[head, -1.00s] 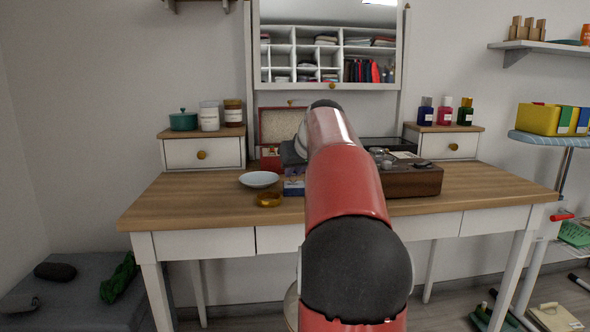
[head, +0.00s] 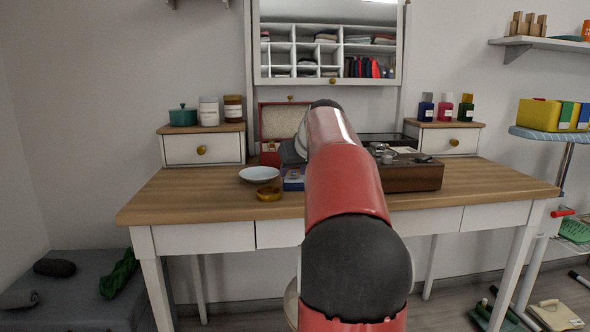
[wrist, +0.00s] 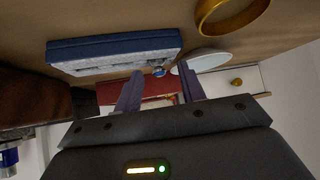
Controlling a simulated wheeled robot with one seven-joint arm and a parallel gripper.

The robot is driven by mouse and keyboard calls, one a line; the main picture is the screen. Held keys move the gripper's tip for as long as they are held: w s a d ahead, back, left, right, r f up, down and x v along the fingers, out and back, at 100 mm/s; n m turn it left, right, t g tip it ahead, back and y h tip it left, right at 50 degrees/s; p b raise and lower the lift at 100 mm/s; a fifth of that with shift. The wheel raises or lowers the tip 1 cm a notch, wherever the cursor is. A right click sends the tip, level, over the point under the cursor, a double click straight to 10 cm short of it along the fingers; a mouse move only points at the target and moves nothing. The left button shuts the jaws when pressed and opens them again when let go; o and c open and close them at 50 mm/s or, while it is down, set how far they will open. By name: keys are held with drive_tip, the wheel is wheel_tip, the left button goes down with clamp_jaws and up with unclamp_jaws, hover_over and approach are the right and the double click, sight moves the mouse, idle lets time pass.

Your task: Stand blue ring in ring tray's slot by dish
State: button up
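My gripper (wrist: 160,69) reaches out over the table, its two fingers apart; in the head view it is mostly hidden behind my arm. A small round blue thing (wrist: 158,72), probably the blue ring, shows between the fingertips with a gap on each side. I cannot tell how far beyond them it is. A low blue box with a pale grey mottled face (wrist: 115,56), possibly the ring tray, is beside the fingers; part of it shows in the head view (head: 293,180).
A gold round dish or band (head: 269,194) lies near the front of the table (head: 200,205). A brown wooden box (head: 415,178) stands to the right, an open red box (head: 285,122) behind. The left front of the table is clear. The wrist view is upside down.

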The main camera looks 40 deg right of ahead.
drive_tip(key=v, duration=0.7)
drive_tip(key=shift+s+r+p, duration=0.25)
drive_tip(key=shift+s+p, duration=0.05)
drive_tip(key=shift+p, duration=0.1)
drive_tip(key=s+a+f+n+g+y+p, duration=0.1)
drive_tip(key=s+a+f+p, duration=0.2)
drive_tip(key=a, duration=0.8)
drive_tip(key=s+a+f+n+g+y, duration=0.1)
drive_tip(key=s+a+f, duration=0.25)
drive_tip(key=a, duration=0.75)
drive_tip(key=s+a+f+p, duration=0.1)
drive_tip(key=s+a+f, duration=0.4)
drive_tip(key=s+f, duration=0.1)
drive_tip(key=s+a+f+n+g+p, duration=0.1)
drive_tip(key=s+a+f, duration=0.4)
drive_tip(key=s+f, duration=0.2)
drive_tip(key=shift+s+a+n+y+p, duration=0.2)
drive_tip(key=shift+s+n+y+p, duration=0.15)
drive_tip(key=shift+s, duration=0.7)
drive_tip(key=shift+d, duration=0.1)
